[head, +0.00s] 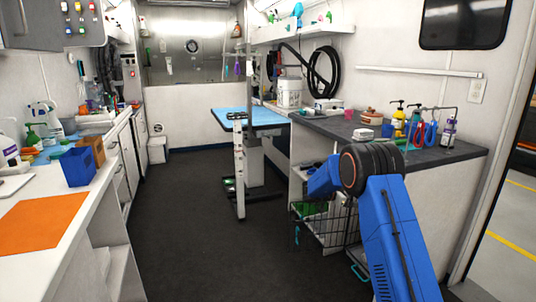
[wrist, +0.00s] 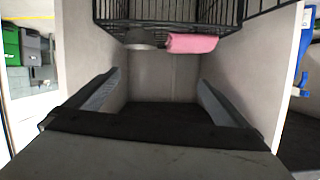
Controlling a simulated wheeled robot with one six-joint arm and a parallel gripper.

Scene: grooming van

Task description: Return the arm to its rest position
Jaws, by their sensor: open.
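My arm shows in the head view as blue links with a black joint, at the lower right in front of the dark counter (head: 440,156). The end of the arm is hidden behind the links there. In the wrist view my gripper (wrist: 159,78) has its two grey fingers wide apart, one on each side. Nothing is held between them. Past the fingers is a pale recess between white panels.
A black wire basket (wrist: 165,10) is at the top of the wrist view, with a pink roll (wrist: 191,43) beside it. The white left counter carries an orange mat (head: 42,222) and a blue bin (head: 79,167). A grooming table (head: 255,118) stands behind. The dark floor (head: 185,225) between is clear.

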